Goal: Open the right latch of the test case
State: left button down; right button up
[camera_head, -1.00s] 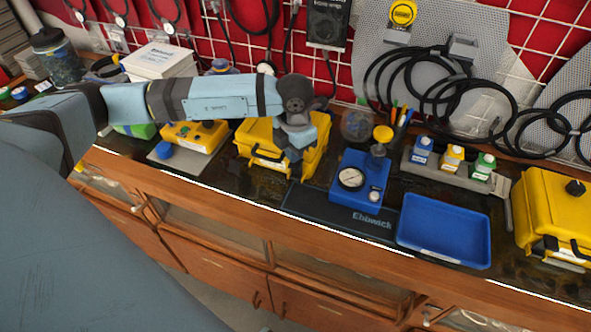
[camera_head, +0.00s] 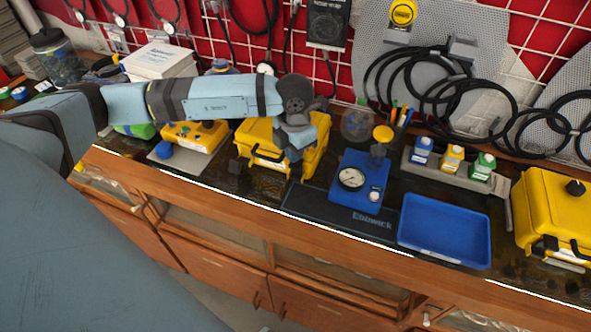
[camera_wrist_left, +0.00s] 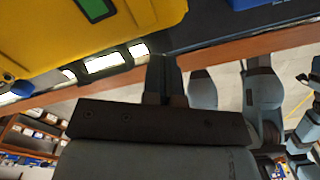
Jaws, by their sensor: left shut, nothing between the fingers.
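A yellow test case (camera_head: 316,150) stands on the bench left of the middle in the head view, with a dark handle on its front. My left gripper (camera_head: 295,168) is at the right part of its front, partly covering it. The right latch is hidden behind the gripper in that view. In the left wrist view, my left gripper (camera_wrist_left: 165,77) is shut and empty, with its fingers beside the front edge of the yellow case (camera_wrist_left: 60,40). I cannot tell whether the fingers touch the case or the latch. My right gripper is not in view.
A blue gauge unit (camera_head: 352,190) on a dark mat stands close to the right of the case, with a blue tray (camera_head: 445,228) beyond. A yellow device (camera_head: 190,140) is to the left. Another yellow case (camera_head: 560,210) stands far right. The bench's front edge is near.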

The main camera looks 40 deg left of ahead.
aim_at(294, 166)
pick_arm(q)
jog(key=shift+f+b, duration=1.05)
jog(key=shift+f, duration=0.2)
jog(key=shift+s+f+b, duration=0.1)
jog(key=shift+f+b, duration=0.15)
jog(key=shift+b, duration=0.05)
